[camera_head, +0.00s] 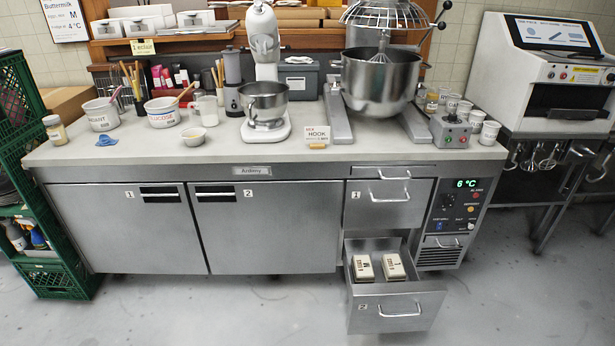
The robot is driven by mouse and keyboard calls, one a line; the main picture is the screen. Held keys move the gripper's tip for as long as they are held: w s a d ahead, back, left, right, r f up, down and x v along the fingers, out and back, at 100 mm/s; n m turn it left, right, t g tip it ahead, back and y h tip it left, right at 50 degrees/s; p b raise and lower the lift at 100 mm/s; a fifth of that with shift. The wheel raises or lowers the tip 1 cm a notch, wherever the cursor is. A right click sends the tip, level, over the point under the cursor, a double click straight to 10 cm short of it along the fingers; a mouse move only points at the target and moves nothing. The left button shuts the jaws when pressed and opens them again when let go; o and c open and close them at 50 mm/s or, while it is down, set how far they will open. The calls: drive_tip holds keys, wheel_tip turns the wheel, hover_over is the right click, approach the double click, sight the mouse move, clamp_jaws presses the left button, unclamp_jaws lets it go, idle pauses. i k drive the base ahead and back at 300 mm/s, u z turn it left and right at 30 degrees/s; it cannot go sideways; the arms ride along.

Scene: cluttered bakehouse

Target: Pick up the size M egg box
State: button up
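Two pale egg boxes lie side by side in the open lower drawer (398,308) of the steel counter. The left box (363,267) has dark print that looks like an upside-down M, though it is small. The right box (393,266) has a different letter, perhaps an upside-down L. Both lie near the back of the drawer, with bare drawer floor in front of them. My gripper is not in view.
The closed upper drawer (388,204) sits directly above the open one. The counter top (330,154) holds bowls, a stand mixer (265,100) and a large mixer (381,80). Green crates (55,281) stand at left. The floor in front is clear.

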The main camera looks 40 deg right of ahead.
sight(363, 270)
drive_tip(key=u, duration=0.95)
drive_tip(key=k, duration=0.3)
drive_tip(key=z, duration=2.7)
drive_tip(key=i, duration=0.3)
